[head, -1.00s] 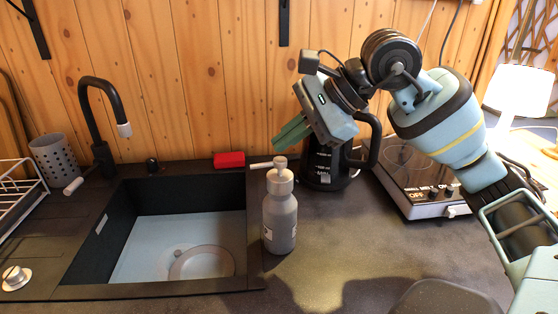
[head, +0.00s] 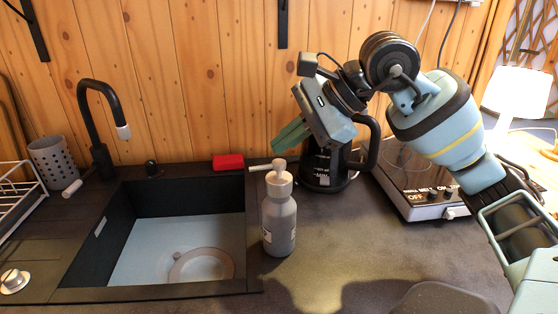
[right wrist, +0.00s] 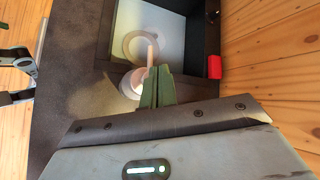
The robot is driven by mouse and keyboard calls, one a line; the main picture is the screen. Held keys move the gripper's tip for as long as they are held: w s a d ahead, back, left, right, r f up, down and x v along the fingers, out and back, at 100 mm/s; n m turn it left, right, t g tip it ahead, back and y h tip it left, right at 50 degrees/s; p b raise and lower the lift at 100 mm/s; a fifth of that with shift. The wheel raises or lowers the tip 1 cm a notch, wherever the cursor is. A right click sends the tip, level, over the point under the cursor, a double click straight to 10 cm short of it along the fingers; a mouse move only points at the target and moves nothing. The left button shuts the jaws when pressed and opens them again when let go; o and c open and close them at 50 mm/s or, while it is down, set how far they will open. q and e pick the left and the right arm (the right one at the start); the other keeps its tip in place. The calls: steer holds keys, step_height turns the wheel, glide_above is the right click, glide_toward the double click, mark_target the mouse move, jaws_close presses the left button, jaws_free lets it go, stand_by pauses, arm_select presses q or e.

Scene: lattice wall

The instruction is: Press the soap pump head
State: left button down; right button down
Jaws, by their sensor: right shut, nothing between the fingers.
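The soap bottle (head: 279,225) is grey with a whitish pump head (head: 278,166) whose spout points left. It stands upright on the dark counter just right of the sink. In the right wrist view the pump head (right wrist: 140,78) shows beyond the fingertips, with its spout near them. My right gripper (head: 276,146) is shut and empty, its green fingers pointing down and left above the pump head in the head view. The shut fingers (right wrist: 156,72) also show in the right wrist view. I cannot tell whether they touch the pump.
The black sink (head: 252,225) holds a round plate (head: 203,266). A red sponge (head: 228,161) lies behind it. A black kettle (head: 322,168) stands behind the bottle, close to my right gripper. A hotplate (head: 420,200) is at the right.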

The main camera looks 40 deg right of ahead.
arm_select(q)
steer(key=shift+s+f, duration=0.15)
arm_select(e)
steer(key=shift+f, duration=0.2)
stand_by(0.6)
arm_select(q)
steer(key=shift+s+f, duration=0.1)
steer(key=shift+f, duration=0.1)
arm_select(e)
steer(key=shift+f, duration=0.25)
